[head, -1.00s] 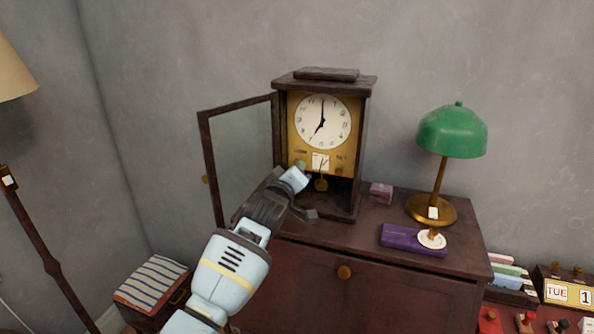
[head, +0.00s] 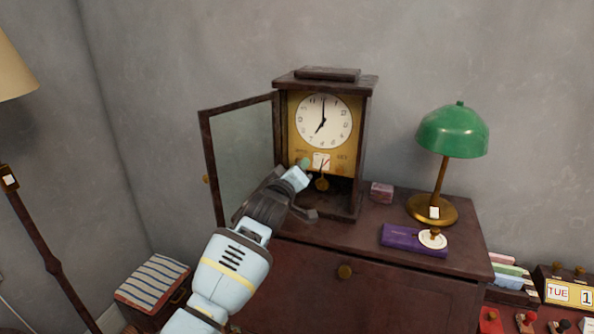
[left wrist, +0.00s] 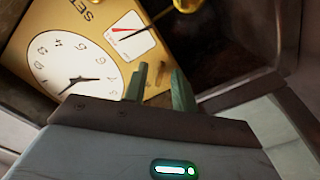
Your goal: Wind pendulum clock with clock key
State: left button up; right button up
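The pendulum clock (head: 367,140) stands upright on a dark wooden cabinet, its glass door (head: 240,155) swung open to the left. Its white dial (head: 324,121) also shows in the left wrist view (left wrist: 75,62), with a small red-marked gauge (left wrist: 130,37) on the gold plate. The pendulum bob (head: 322,185) hangs below. My left gripper (left wrist: 159,83) is in front of the clock's lower face; its green fingers stand apart with a gap between them. I see nothing clearly held there. I cannot make out a clock key. My right gripper is not in view.
A green lamp (head: 452,131) stands at the cabinet's right. Near it lie a purple box (head: 400,238), a white disc with a brass top (head: 433,239) and a small pinkish box (head: 381,193). A striped box (head: 152,281) is at lower left. The open door stands close beside my left arm.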

pick_arm(q)
jog(key=shift+s, duration=0.1)
jog(key=v, duration=0.7)
jog(key=shift+s, duration=0.25)
jog(key=shift+a, duration=0.1)
